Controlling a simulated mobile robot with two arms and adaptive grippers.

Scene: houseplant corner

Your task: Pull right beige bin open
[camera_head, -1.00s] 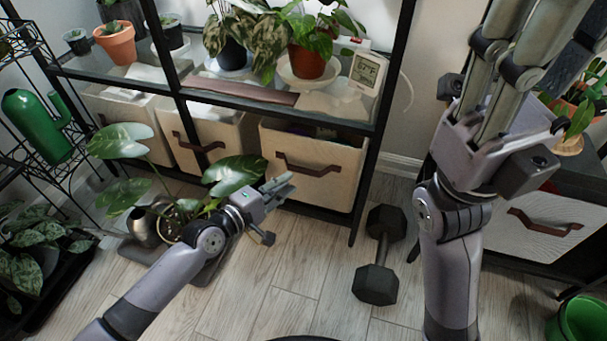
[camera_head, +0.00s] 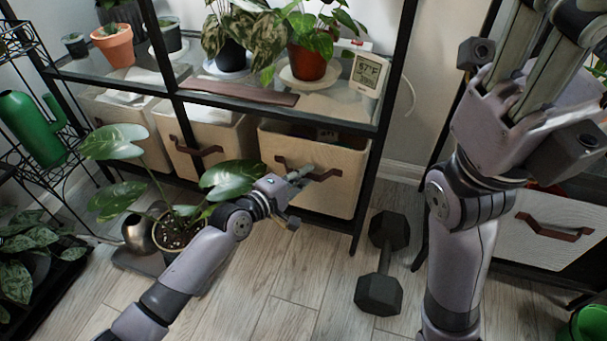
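The right beige bin (camera_head: 335,187) stands on the bottom level of the black shelf, at its right end, with a brown strap handle on its front. My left gripper (camera_head: 301,174) reaches in front of this bin, its fingertips over the handle (camera_head: 322,177) in the picture. I cannot tell whether they touch it. The fingers are small and seen nearly edge-on, so their opening is unclear. My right gripper (camera_head: 545,75) is raised large at the upper right, away from the bin, with its fingertips cut off by the top edge.
A leafy potted plant (camera_head: 172,232) stands on the floor left of my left gripper. A black dumbbell (camera_head: 382,262) lies on the floor right of the bin. Two more beige bins fill the shelf to the left.

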